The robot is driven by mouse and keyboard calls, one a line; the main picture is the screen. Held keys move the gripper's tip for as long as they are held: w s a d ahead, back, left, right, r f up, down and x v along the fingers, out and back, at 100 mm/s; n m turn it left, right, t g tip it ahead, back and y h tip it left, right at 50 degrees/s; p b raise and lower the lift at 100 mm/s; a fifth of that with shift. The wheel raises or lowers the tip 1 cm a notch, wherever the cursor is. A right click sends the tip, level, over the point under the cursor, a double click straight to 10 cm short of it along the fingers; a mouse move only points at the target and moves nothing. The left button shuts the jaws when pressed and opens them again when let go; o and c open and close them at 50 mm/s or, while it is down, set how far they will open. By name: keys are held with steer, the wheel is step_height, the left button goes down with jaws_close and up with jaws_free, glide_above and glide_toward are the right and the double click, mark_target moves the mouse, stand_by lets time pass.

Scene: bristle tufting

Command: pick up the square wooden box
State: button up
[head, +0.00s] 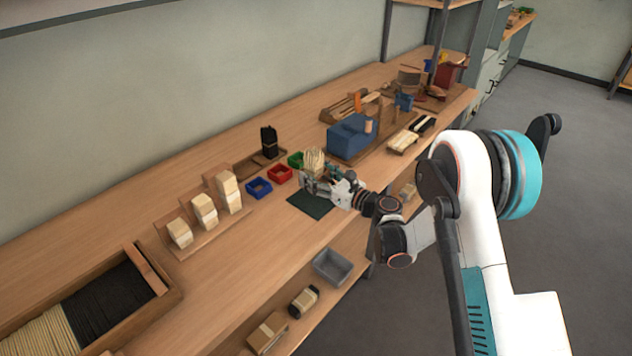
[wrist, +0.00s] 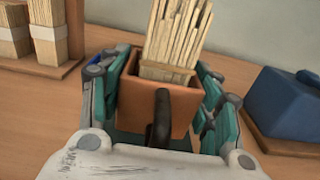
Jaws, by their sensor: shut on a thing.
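The square wooden box (wrist: 132,112) is orange-brown and fills the middle of the wrist view. Pale thin sticks (wrist: 178,38) stand upright in it. My gripper (wrist: 160,105) is shut on the box, with its teal-padded fingers along the left and right sides. A dark upright part stands in front of the box's near face. In the head view, my gripper (head: 322,180) is at the bench, near the dark green mat (head: 310,204). The pale sticks show there above the gripper, which mostly hides the box. I cannot tell whether the box touches the bench.
Small blue (head: 259,187), red (head: 280,174) and green (head: 296,159) bins are to the left of the gripper. A blue machine (head: 350,136) is to the right. A rack with pale bundles (head: 205,209) is further left. A grey bin (head: 332,266) is on the lower shelf.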

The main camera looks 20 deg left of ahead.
step_height(320, 180, up, 15)
steer(key=p, duration=0.4)
steer(key=shift+r, duration=0.1)
